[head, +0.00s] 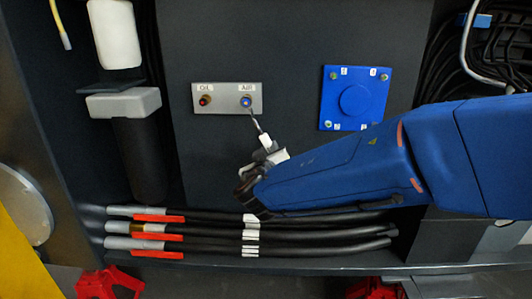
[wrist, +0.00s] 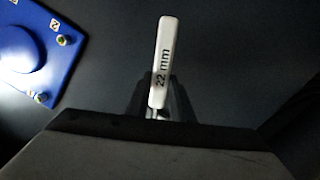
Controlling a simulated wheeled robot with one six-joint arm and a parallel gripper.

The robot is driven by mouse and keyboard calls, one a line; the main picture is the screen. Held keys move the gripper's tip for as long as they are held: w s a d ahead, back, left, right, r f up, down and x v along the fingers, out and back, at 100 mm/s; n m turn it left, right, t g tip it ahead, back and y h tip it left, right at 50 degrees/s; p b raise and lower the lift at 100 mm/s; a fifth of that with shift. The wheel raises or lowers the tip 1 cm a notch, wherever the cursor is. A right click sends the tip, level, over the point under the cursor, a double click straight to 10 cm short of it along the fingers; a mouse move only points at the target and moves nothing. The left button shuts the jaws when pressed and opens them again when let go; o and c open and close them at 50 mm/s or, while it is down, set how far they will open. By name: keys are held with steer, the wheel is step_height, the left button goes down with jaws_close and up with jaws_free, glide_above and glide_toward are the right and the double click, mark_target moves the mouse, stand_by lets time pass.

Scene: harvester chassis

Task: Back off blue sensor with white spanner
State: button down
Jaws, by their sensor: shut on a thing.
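The blue sensor (head: 246,101) sits in a light grey plate under the label AIR, at the upper middle of the head view. My gripper (head: 270,155) is below and right of it, shut on the white spanner (head: 265,141). The spanner's thin grey end reaches up and left to the lower edge of the blue sensor; I cannot tell whether it is seated around it. In the wrist view the spanner's white handle (wrist: 164,60), marked 22 mm, stands upright between the dark fingers (wrist: 158,98). The blue sensor is not visible there.
A red sensor (head: 204,101) under the label OIL is left of the blue one on the same plate (head: 225,98). A blue square cover (head: 340,82) with corner bolts is to the right. Black hoses (head: 320,232) run below my arm. A grey-capped filter (head: 124,103) stands left.

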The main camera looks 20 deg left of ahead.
steer(key=shift+w+d+r+n, duration=0.15)
steer(key=shift+d+r+n, duration=0.15)
steer(key=shift+d+n, duration=0.15)
steer(key=shift+w+d+r+n, duration=0.1)
steer(key=shift+d+r+n, duration=0.2)
steer(key=shift+d, duration=0.2)
steer(key=shift+w+d+r+n+h, duration=0.15)
steer(key=shift+d+r+n, duration=0.45)
steer(key=shift+n, duration=0.05)
steer(key=shift+w+d+r+n+h, duration=0.15)
steer(key=shift+d+r+n, duration=0.4)
steer(key=shift+d+n, duration=0.05)
steer(key=shift+r, duration=0.1)
steer(key=shift+w+d+r+n+t, duration=0.15)
steer(key=shift+d+r+n, duration=0.35)
steer(key=shift+r+n, duration=0.2)
steer(key=shift+w+d+r+n+t, duration=0.15)
steer(key=shift+d+r+n, duration=0.3)
steer(key=shift+r+n, duration=0.2)
